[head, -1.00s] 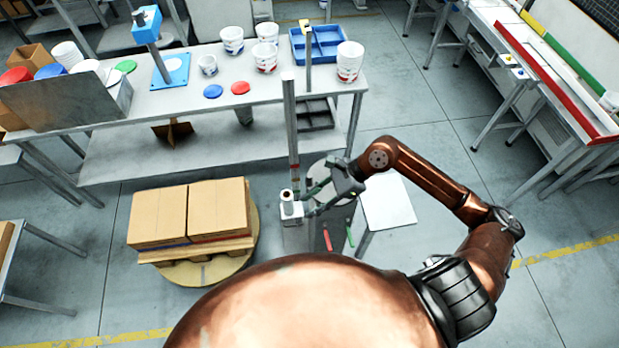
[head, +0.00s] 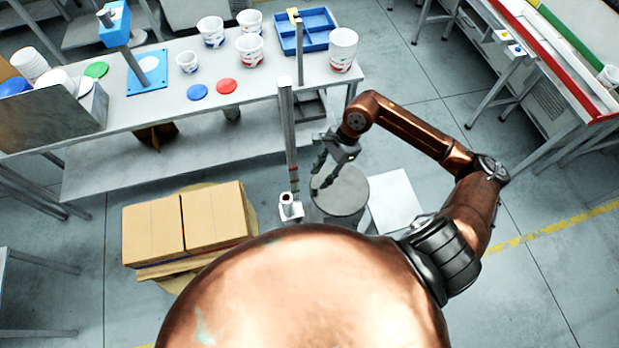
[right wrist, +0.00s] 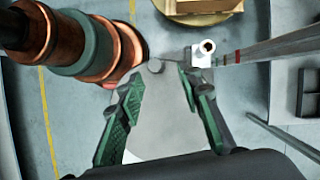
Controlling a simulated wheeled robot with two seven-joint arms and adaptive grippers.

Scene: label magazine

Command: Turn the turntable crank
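A grey round disc (head: 345,198) stands low beside a grey post (head: 289,140). In the right wrist view, the disc (right wrist: 168,118) has a small round knob (right wrist: 155,66) at its far edge, and this looks like the crank. My right gripper (head: 321,181) is above the disc's left part, its fingers spread. In the right wrist view, the gripper (right wrist: 160,72) is open with the knob between its green-padded fingertips. I cannot tell whether they touch it. A yellow round turntable (right wrist: 205,18) bears a pallet with brown cartons (head: 185,222). My left gripper is out of view.
A white bracket with a roll (head: 290,207) sits by the post, close to my right fingers; it also shows in the right wrist view (right wrist: 202,53). A long workbench (head: 170,115) holds white tubs, lids and a blue tray (head: 305,32).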

